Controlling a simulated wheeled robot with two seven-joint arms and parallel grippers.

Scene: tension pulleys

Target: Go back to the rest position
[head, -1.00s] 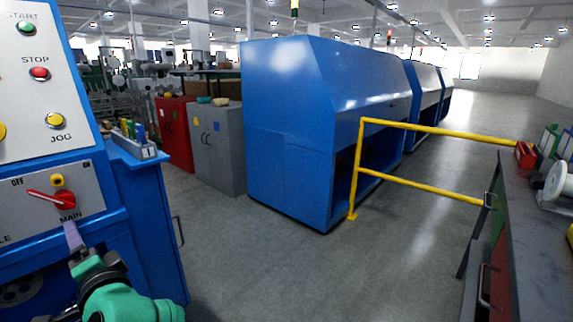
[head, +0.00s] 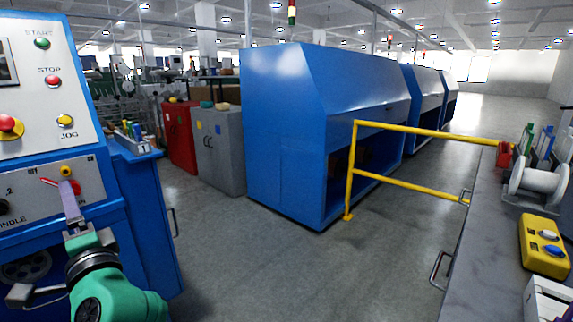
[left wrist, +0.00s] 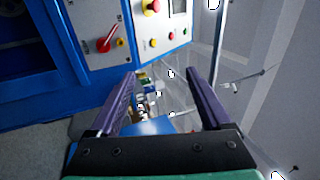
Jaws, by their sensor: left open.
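My left gripper (head: 68,190) is in front of the blue machine's control panel (head: 100,184) at the left of the head view. Its purple-grey fingers hide part of the red main switch (head: 48,182). In the left wrist view the gripper (left wrist: 160,74) has its two fingers wide apart with nothing held between them. The red switch (left wrist: 105,44) there lies to the left of the fingers, apart from them. My right gripper is not in view.
Start (head: 42,43), stop (head: 53,81) and jog (head: 65,121) buttons are on the upper panel. A workbench (head: 484,240) with a white spool (head: 533,177) and a yellow button box (head: 543,246) is at the right. A yellow rail (head: 350,175) fronts blue machines. The floor between is clear.

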